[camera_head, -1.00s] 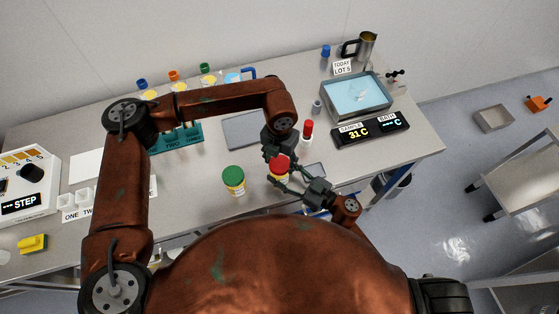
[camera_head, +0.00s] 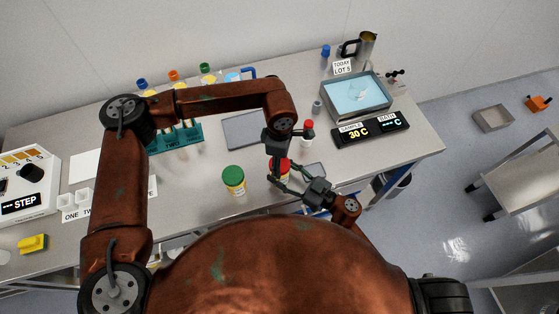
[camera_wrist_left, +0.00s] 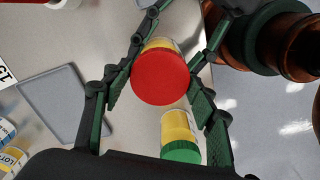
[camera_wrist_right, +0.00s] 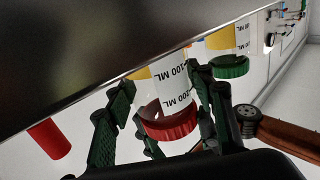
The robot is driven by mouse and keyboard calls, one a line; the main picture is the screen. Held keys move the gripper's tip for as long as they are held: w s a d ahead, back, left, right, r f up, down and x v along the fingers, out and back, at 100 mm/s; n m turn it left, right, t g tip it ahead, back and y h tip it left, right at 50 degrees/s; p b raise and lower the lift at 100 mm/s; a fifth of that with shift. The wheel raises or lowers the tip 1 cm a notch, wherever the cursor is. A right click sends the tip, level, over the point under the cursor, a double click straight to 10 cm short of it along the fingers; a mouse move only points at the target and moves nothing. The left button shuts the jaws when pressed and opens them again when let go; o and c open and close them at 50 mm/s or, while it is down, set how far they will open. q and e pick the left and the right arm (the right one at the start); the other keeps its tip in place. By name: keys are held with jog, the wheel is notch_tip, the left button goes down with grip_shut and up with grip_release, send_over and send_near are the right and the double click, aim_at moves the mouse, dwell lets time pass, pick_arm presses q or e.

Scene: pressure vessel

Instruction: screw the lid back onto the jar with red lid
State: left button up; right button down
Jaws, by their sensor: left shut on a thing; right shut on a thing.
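The jar with the red lid (camera_head: 285,164) stands upright on the bench, partly hidden by my grippers in the head view. My left gripper (camera_head: 278,160) points down from above, its fingers closed on opposite sides of the red lid (camera_wrist_left: 160,78). My right gripper (camera_head: 279,181) comes in from the right, low down, shut on the jar's body. In the right wrist view the jar (camera_wrist_right: 174,86) appears upside down between the fingers, with measuring marks and yellow contents. There the red lid (camera_wrist_right: 170,125) sits at the jar's mouth; how tightly cannot be told.
A green-lidded jar (camera_head: 233,180) stands just left. A grey pad (camera_head: 243,130) lies behind. A water bath (camera_head: 357,97) and display (camera_head: 370,131) stand further right.

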pick_arm(q)
jog(key=o, duration=1.4)
jog(key=shift+c, duration=0.2)
notch_tip(320, 180, up, 12)
pick_arm(e)
jog(key=c, duration=0.8)
grip_release()
jog(key=shift+d, duration=0.1)
